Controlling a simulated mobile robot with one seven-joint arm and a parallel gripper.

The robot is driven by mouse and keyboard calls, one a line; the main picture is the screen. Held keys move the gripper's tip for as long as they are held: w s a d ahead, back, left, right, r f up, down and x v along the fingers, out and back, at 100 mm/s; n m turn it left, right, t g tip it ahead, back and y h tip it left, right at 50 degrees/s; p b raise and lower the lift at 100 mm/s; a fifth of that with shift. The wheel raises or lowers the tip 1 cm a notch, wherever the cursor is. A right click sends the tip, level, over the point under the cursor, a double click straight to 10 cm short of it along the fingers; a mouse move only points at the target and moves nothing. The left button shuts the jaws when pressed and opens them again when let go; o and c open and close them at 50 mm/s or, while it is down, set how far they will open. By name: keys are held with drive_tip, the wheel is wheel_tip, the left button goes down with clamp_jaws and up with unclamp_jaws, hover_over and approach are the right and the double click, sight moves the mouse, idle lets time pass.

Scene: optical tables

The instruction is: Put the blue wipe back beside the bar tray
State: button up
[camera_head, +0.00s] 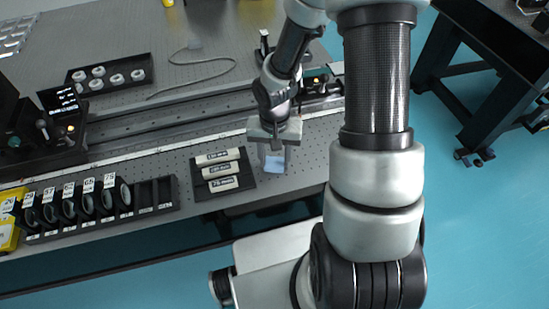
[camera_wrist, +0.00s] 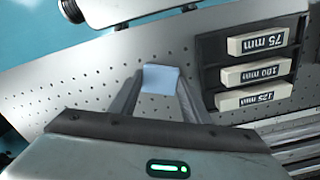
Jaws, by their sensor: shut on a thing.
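The blue wipe (camera_wrist: 161,79) is a small pale blue piece between the fingertips of my gripper (camera_wrist: 160,85) in the wrist view. My gripper is shut on it. In the head view the wipe (camera_head: 274,163) shows just below my gripper (camera_head: 274,150), over the perforated table top to the right of the bar tray. The bar tray (camera_head: 196,182) is black and holds three pale bars marked with lengths. It also shows at the right in the wrist view (camera_wrist: 210,48). I cannot tell whether the wipe touches the table.
A black rack (camera_head: 160,208) with several round lenses stands left of the bar tray. A rail (camera_head: 200,117) runs behind. A tray of small rings (camera_head: 110,75) and a cable lie further back. The table's front edge is close to the wipe.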

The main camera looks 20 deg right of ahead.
sight(274, 162)
drive_tip(key=o, duration=0.9)
drive_tip(key=shift+f, duration=0.15)
wheel_tip(274, 162, up, 12)
drive_tip(key=p, duration=0.3)
drive_tip(key=shift+r, duration=0.2)
